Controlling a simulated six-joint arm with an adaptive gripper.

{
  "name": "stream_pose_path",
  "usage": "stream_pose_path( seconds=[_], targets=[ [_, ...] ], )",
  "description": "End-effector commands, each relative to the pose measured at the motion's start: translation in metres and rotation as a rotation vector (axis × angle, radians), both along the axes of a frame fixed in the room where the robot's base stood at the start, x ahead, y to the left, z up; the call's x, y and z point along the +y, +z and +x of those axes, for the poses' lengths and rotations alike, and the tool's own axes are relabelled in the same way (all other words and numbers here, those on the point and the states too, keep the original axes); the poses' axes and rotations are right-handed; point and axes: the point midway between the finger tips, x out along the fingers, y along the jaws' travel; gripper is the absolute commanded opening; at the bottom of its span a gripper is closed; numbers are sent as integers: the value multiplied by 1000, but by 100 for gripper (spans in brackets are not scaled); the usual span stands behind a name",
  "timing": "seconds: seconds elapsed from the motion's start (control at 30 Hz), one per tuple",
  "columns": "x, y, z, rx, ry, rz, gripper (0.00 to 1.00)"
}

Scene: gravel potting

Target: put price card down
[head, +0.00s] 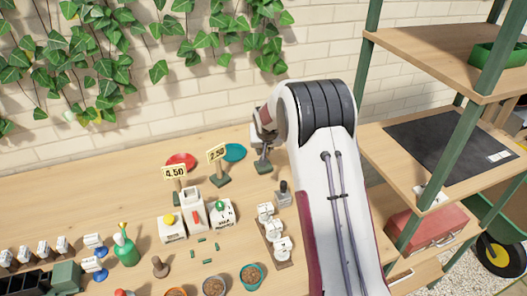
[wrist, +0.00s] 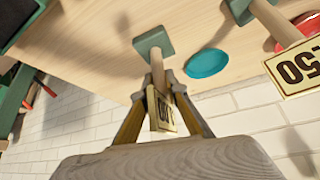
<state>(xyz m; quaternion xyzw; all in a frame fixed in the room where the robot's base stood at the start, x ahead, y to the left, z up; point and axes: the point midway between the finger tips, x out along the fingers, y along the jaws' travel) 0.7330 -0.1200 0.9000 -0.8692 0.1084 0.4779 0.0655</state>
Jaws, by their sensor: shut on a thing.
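My gripper (wrist: 157,108) is shut on a price card (wrist: 162,112). The card has a cream face seen at a steep angle, a wooden post and a square green base (wrist: 153,40). In the head view my gripper (head: 263,138) is partly hidden by my arm, and the held card's dark green base (head: 263,168) shows below it, right of the 2.50 card (head: 217,153). The base is at or very close to the table top; I cannot tell whether it touches. The 4.50 card (head: 175,172) stands further left.
A teal saucer (head: 235,152) and a red saucer (head: 180,161) lie behind the cards. Small white boxes (head: 171,229), a green spray bottle (head: 125,250) and gravel pots (head: 251,277) stand in front. A green-framed shelf (head: 405,150) is at the right. The table's back left is clear.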

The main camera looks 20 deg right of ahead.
Motion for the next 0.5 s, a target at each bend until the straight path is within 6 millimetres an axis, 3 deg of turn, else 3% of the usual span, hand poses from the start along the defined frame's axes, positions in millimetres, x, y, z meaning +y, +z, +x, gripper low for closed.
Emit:
stream_pose_path(
  seconds=[0.5],
  targets=[
    [0, -8, 0, -2, -1, 0, 0]
  ],
)
